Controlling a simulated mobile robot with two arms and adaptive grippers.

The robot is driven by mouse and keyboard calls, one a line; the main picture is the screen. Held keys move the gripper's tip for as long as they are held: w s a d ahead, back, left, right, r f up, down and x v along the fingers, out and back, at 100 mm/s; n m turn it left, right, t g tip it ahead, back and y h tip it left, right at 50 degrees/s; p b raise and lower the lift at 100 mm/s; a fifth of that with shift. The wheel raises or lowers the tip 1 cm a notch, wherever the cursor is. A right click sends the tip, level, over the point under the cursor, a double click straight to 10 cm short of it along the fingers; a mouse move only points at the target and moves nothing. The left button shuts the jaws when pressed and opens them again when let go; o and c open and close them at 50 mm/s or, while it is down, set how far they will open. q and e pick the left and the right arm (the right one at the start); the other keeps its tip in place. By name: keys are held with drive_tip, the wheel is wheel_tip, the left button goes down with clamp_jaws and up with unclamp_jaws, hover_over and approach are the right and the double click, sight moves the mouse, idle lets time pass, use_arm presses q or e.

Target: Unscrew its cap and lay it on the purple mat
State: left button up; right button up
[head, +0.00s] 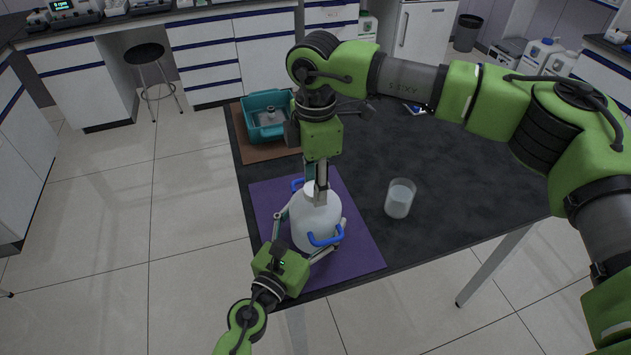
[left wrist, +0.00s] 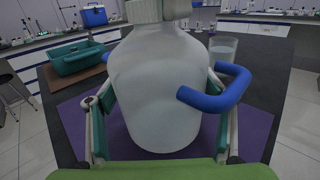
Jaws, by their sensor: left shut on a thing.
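A large white bottle (head: 316,218) with two blue handles stands upright on the purple mat (head: 361,246). It fills the middle of the left wrist view (left wrist: 155,85). My left gripper (head: 308,228) has its fingers around the bottle's lower body, one on each side, and is shut on it. My right gripper (head: 319,188) points straight down over the bottle's neck. Its fingers hide the cap, and I cannot tell whether they grip it. In the left wrist view the bottle's top is cut off by the frame edge.
A glass beaker with pale contents (head: 400,198) stands right of the mat. A teal tub (head: 266,115) sits on a brown mat (head: 262,151) at the table's back left. A blue box (left wrist: 94,15) shows further back. The dark table (head: 455,190) is mostly clear at right.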

drive_tip(key=n, duration=1.8)
drive_tip(key=shift+r, duration=0.1)
drive_tip(key=n, duration=0.3)
drive_tip(key=shift+n, duration=0.3)
drive_tip(key=n, duration=1.3)
drive_tip(key=shift+n, duration=0.3)
drive_tip(key=n, duration=0.5)
drive_tip(key=shift+n, duration=0.4)
drive_tip(key=n, duration=0.5)
drive_tip(key=shift+n, duration=0.4)
drive_tip(key=n, duration=0.7)
